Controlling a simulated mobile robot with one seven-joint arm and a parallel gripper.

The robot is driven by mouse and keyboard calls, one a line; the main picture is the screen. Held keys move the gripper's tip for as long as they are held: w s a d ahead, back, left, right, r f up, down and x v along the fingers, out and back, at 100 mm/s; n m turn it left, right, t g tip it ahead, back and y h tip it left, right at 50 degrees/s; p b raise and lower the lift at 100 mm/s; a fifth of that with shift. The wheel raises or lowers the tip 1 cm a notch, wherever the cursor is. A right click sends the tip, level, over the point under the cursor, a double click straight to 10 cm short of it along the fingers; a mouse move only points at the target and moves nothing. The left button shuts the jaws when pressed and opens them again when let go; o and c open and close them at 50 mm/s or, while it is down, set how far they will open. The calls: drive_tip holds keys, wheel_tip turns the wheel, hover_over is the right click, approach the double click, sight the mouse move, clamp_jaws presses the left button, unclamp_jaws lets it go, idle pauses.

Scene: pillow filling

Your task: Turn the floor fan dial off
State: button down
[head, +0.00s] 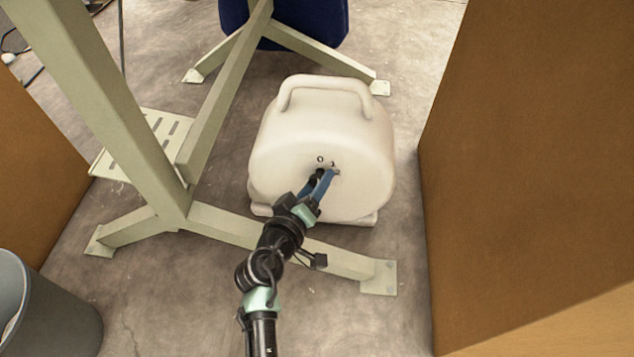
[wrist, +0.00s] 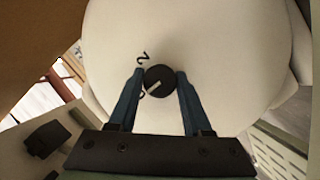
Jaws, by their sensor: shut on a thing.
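The floor fan (head: 290,130) is a cream rounded housing with a carry handle on top, standing on the floor in the head view. Its dial is a round black knob (wrist: 159,81) with a pale pointer line, seen in the wrist view. Dark marks, one like a 2, are printed beside the knob. The pointer slants toward the lower left in that view, near a mark partly hidden by a finger. My gripper (head: 325,178) has its blue fingers on both sides of the knob, shut on it. In the head view the fingers mostly hide the knob.
A pale green metal frame (head: 215,110) stands left of and in front of the fan, with a foot (head: 380,277) near my arm. Brown box walls (head: 530,150) rise at right and left. A grey bin (head: 60,310) stands at lower left.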

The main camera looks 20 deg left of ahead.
drive_tip(key=shift+c, duration=2.2)
unclamp_jaws()
drive_tip(key=shift+s, duration=0.1)
drive_tip(key=p+v, duration=0.6)
drive_tip(key=v, duration=0.7)
